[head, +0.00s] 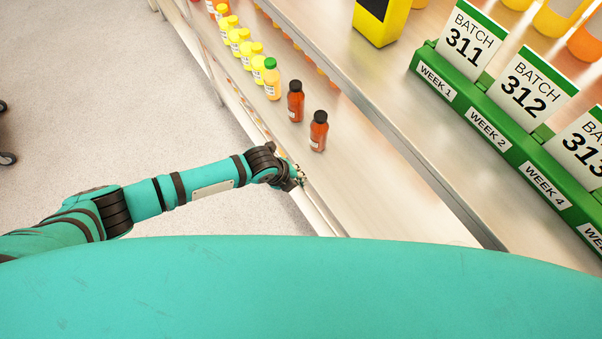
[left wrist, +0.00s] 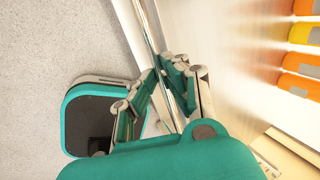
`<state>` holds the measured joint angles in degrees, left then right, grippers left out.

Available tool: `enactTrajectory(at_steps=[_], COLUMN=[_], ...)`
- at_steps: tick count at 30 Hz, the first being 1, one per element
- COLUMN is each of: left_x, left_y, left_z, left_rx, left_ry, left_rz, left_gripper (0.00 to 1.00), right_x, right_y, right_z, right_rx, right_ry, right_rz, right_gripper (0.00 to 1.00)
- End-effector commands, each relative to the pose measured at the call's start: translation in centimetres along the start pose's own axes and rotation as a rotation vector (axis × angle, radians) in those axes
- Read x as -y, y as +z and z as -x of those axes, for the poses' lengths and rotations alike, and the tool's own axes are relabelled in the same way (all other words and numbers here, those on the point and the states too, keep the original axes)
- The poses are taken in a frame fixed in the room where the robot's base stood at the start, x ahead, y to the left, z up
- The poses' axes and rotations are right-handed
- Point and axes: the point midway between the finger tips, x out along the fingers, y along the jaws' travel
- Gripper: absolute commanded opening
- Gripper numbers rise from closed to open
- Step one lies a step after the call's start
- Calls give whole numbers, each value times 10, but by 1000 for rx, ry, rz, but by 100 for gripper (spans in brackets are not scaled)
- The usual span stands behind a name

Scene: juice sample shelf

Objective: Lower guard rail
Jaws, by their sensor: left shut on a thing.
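The guard rail (left wrist: 150,36) is a thin metal bar along the front of the shelf in the left wrist view. It runs between the fingers of my left gripper (left wrist: 158,68), which is shut on it. In the head view my left gripper (head: 298,178) is at the shelf's front edge, below the two dark red bottles. Its fingertips are small there, and the rail's contact is hard to make out. My right gripper is in neither view.
A dark red bottle (head: 318,131) and another (head: 295,101) stand near the shelf edge. A green-capped orange bottle (head: 271,79) and several yellow-capped ones continue the row. A green rack (head: 452,92) with batch cards stands on the upper surface. Open floor (head: 110,100) lies left.

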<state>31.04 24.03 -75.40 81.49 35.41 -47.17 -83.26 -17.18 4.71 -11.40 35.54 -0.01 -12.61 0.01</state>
Motion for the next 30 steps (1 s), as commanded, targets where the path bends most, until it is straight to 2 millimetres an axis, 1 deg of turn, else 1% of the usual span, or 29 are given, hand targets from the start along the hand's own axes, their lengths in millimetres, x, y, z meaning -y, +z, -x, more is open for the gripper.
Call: enactTrajectory(at_steps=[1,4,15,27,28,30], left_x=[-5,-9,-18,-19,-19,-19], left_y=[1,1,1,1,1,1], left_z=[-1,-1,-2,-2,-2,-2], left_rx=[1,2,2,2,2,2], left_ry=[-30,-81,-74,-72,-72,-72], left_rz=[1,0,0,0,0,0], left_gripper=[0,0,0,0,13,23], right_x=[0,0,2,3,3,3], right_y=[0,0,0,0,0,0], right_z=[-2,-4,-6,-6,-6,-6], right_rx=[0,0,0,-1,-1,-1], right_ry=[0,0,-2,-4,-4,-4], right_rz=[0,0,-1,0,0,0], right_gripper=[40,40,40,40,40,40])
